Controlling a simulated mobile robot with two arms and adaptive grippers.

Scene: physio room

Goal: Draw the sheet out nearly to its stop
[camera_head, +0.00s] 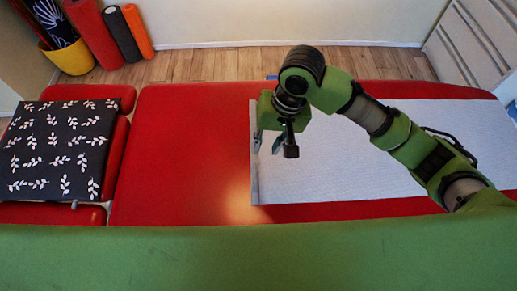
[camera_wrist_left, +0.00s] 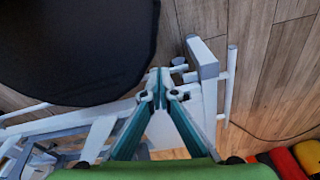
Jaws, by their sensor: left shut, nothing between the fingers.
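A white paper sheet (camera_head: 350,160) lies flat over the right part of the red couch (camera_head: 180,150). A grey bar (camera_head: 254,180) runs along the sheet's left edge, about mid-couch. My right gripper (camera_head: 267,142) points down at this bar, near the middle of its length. Its body and wrist hide much of the fingers, so I cannot tell whether they are closed on the bar. My left gripper (camera_wrist_left: 160,88) shows in the left wrist view with its fingertips together and nothing between them. It is away from the sheet, over the floor and a white metal frame.
A black leaf-patterned cloth (camera_head: 60,150) lies on the couch's left section. The red surface between it and the bar is clear. A yellow pot (camera_head: 72,58) and rolled mats (camera_head: 93,35) stand behind. A dark round pad (camera_wrist_left: 75,45) is beside my left gripper.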

